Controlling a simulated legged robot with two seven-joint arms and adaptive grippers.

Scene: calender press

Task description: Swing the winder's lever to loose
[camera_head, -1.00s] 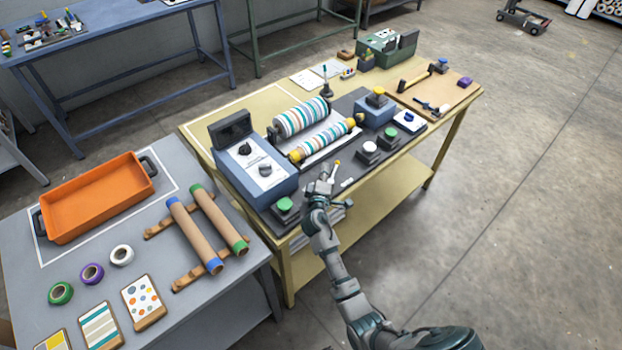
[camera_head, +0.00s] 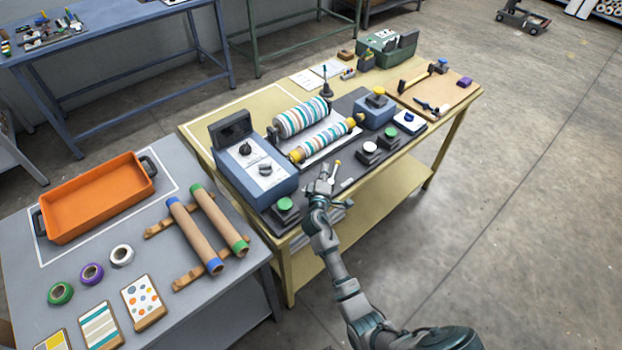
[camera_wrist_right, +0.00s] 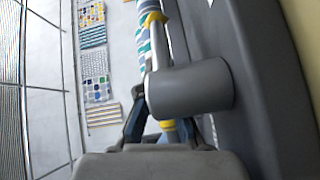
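The winder shows in the head view as the striped roll with yellow ends (camera_head: 325,140) at the front of the press (camera_head: 258,172). A short lever with a yellow tip (camera_head: 337,162) stands at the front edge of the machine, beside my right gripper (camera_head: 326,178). In the right wrist view a grey cylinder (camera_wrist_right: 190,88) lies ahead of my right gripper (camera_wrist_right: 166,128), partly hiding it. The fingers look apart, with a yellow part (camera_wrist_right: 168,125) between them. I cannot tell whether they touch it. The lever's setting cannot be read. My left gripper is out of view.
Green (camera_head: 285,204) and white (camera_head: 369,148) push buttons sit close to the gripper on the dark base. A larger striped roller (camera_head: 301,118) lies behind. The grey table (camera_head: 215,320) at left holds an orange tray (camera_head: 97,197) and cardboard tubes.

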